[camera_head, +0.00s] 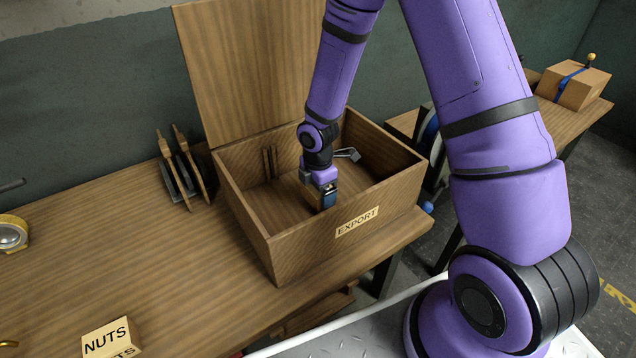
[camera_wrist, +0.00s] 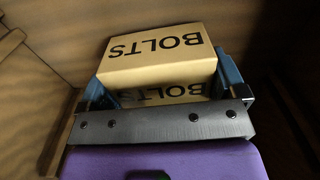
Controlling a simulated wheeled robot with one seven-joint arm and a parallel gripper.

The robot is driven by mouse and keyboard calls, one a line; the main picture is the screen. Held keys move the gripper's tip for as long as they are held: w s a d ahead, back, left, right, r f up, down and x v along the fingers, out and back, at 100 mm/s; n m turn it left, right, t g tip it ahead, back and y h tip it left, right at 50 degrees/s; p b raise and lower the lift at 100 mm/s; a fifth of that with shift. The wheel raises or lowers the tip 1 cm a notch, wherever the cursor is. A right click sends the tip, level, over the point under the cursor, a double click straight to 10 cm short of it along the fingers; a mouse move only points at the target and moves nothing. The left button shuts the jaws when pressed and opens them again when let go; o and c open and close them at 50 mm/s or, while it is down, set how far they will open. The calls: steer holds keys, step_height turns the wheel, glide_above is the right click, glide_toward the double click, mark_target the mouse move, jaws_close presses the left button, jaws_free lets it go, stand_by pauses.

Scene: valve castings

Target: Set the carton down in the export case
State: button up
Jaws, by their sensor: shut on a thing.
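The export case (camera_head: 305,247) is an open wooden box with its lid raised at the back and an EXPORT label on its front wall. My gripper (camera_head: 325,198) reaches down inside the case, near the front wall. In the wrist view my gripper (camera_wrist: 168,92) is shut on a tan carton (camera_wrist: 155,58) marked BOLTS, with a blue finger on each side. In the head view the carton (camera_head: 311,192) is mostly hidden by the gripper. Wooden surfaces of the case surround it. I cannot tell whether the carton touches the case floor.
A carton marked NUTS (camera_head: 106,338) stands at the table's front left. Wooden-handled tools (camera_head: 181,172) lean left of the case. A grey metal part (camera_head: 347,154) shows by the gripper. A strapped box (camera_head: 573,86) sits on a bench at right.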

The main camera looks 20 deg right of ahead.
steer(key=shift+f, duration=0.45)
stand_by(0.5)
steer(key=o, duration=0.8)
steer(key=shift+o, duration=0.2)
step_height(320, 180, up, 11)
steer(key=shift+f, duration=0.15)
